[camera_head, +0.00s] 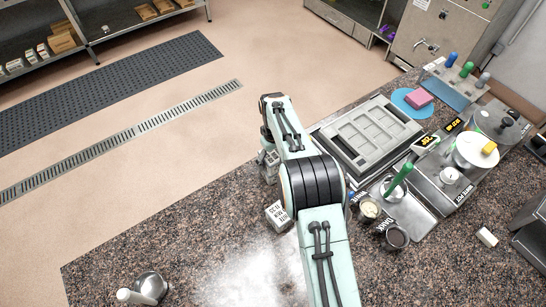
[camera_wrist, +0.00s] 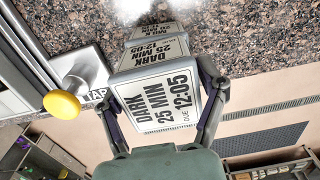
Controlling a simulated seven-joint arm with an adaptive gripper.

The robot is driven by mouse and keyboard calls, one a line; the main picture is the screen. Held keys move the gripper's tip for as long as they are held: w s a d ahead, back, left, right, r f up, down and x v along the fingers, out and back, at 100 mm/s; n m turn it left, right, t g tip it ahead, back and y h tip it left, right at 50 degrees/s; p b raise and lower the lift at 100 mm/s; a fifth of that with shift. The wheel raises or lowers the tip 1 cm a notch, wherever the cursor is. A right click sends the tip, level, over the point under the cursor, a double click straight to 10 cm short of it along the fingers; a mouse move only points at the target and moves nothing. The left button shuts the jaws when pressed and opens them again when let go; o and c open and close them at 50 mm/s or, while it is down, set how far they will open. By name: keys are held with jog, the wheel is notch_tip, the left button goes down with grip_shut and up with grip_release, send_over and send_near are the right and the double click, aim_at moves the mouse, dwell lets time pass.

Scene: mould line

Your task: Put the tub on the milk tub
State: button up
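A white tub (camera_wrist: 158,100) labelled DARK 25 MIN, 12:05 sits between the two fingers of my gripper (camera_wrist: 164,128) in the wrist view, with a finger against each side. In the head view the held tub (camera_head: 271,159) is partly hidden by my arm, near the counter's far-left edge. A second white tub, whose label seems to read MILK, shows just beyond the held tub in the wrist view (camera_wrist: 150,32). In the head view this milk tub (camera_head: 278,214) stands on the counter, beside my arm. The held tub is apart from it there.
A grey mould (camera_head: 370,135) lies right of my arm. Small pots (camera_head: 395,237), a green-handled tool (camera_head: 399,180) and a melter (camera_head: 475,152) stand farther right. A metal item (camera_head: 149,287) is at lower left. The granite counter (camera_head: 170,235) left of the milk tub is clear.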

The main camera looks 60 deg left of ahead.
aim_at(273, 154)
dwell(0.3)
notch_tip(273, 154, up, 12)
jog(key=shift+r, duration=0.2)
jog(key=w+d+r+m, duration=0.2)
jog(key=w+d+r, duration=0.1)
jog(key=d, duration=0.5)
jog(key=w+d+r+m, duration=0.2)
jog(key=d+r+m, duration=0.15)
jog(key=d, duration=0.45)
jog(key=w+d+r+m, duration=0.2)
jog(key=w+d+r, duration=0.15)
jog(key=d, duration=0.45)
jog(key=s+d+r+m, duration=0.2)
jog(key=s+d+m, duration=0.25)
jog(key=d, duration=0.75)
jog(key=s+d+f+m, duration=0.1)
jog(key=s+d, duration=0.2)
jog(key=s, duration=0.1)
jog(key=s+d+f+m, duration=0.2)
jog(key=s+d, duration=0.1)
jog(key=s, duration=0.1)
jog(key=s+d+f+m, duration=0.1)
jog(key=s+d+f, duration=0.1)
jog(key=s, duration=0.3)
jog(key=shift+d+m+y, duration=0.4)
jog(key=shift+d, duration=0.3)
